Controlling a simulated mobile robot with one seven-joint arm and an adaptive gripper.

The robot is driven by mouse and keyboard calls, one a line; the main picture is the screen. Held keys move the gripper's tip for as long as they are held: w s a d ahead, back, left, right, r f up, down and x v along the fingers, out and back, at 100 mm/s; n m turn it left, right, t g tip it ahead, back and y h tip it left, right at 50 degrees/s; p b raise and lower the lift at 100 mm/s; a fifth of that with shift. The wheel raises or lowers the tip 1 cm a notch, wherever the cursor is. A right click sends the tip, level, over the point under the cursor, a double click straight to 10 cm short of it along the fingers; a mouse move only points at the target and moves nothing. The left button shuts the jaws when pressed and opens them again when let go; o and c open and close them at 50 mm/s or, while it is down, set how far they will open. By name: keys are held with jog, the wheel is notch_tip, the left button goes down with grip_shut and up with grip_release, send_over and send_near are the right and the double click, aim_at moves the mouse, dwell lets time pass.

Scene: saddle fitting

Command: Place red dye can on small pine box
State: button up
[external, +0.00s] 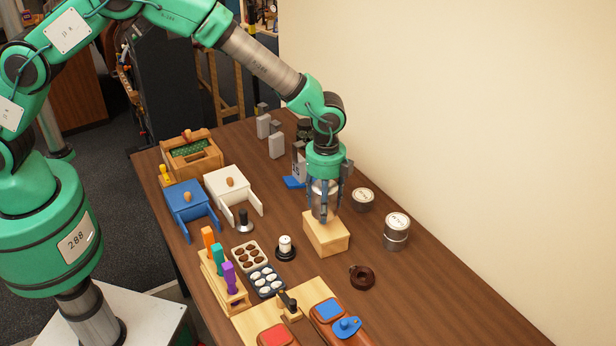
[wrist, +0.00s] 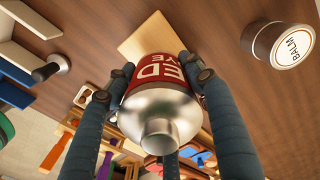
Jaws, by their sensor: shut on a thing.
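My gripper (external: 323,215) is shut on the red dye can (wrist: 165,85), which has a red label with white letters and a silver shoulder and neck. In the wrist view the can sits between the dark fingers (wrist: 160,85), neck toward the camera. The small pine box (external: 327,236) is a plain light wooden block on the table. The can is held upright over the box; I cannot tell whether its base touches the top. The box also shows behind the can in the wrist view (wrist: 143,36). The fingers hide much of the can in the external view.
Silver tins (external: 396,233) (external: 363,200) stand right of the box. A brown ring-shaped thing (external: 362,277) lies in front. A white box (external: 232,192), a blue box (external: 190,205), a black-based spool (external: 286,247) and trays (external: 267,281) are left. The wall bounds the right.

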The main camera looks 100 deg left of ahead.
jog(key=shift+w+a, duration=0.1)
jog(key=shift+w, duration=0.2)
jog(key=shift+f, duration=0.1)
jog(key=shift+f, duration=1.65)
jog(key=shift+f, duration=0.15)
jog(key=o, duration=1.5)
notch_tip(320, 180, up, 12)
jog(key=shift+r, duration=0.15)
